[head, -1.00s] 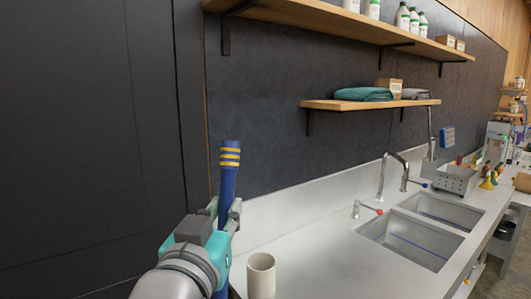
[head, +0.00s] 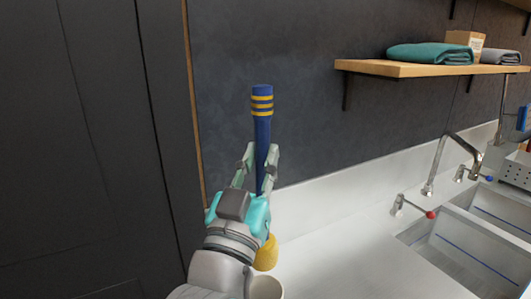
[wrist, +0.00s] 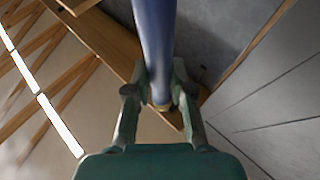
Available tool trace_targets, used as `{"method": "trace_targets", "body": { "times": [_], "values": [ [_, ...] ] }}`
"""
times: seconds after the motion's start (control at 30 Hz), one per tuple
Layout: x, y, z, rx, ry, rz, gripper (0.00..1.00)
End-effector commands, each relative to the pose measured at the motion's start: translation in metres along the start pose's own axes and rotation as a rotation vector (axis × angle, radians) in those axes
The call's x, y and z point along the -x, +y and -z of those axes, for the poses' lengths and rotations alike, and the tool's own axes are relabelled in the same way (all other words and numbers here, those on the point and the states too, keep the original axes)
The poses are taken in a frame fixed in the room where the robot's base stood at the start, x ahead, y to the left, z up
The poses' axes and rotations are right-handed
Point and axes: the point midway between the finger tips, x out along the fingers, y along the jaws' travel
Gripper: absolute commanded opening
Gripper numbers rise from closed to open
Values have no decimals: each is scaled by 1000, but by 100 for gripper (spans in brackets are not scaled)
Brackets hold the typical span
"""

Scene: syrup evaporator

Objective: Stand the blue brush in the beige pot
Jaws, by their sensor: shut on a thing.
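The blue brush (head: 262,130) stands nearly upright in the head view, with yellow bands near its top. Its yellow lower end (head: 266,256) shows below my gripper. My gripper (head: 258,168) is shut on the blue handle. The beige pot (head: 267,288) is at the bottom edge, partly hidden by my arm and cut off by the frame. The yellow end appears just above the pot's rim; I cannot tell whether it is over or behind it. In the wrist view the blue handle (wrist: 155,40) runs between the fingers (wrist: 158,88).
The pale counter (head: 335,265) is clear to the right of the pot. Sink basins (head: 470,245) with a tall tap (head: 440,165) and a red-tipped small tap (head: 410,207) lie farther right. A wooden shelf (head: 400,68) with folded teal cloth (head: 428,53) hangs above.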

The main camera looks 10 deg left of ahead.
Motion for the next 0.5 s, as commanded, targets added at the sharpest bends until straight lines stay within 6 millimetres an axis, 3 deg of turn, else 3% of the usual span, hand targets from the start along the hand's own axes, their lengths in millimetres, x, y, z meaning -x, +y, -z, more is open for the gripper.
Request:
{"method": "trace_targets", "body": {
  "times": [0.5],
  "values": [
    [13,0,-27,3,-1,0,0]
  ]
}}
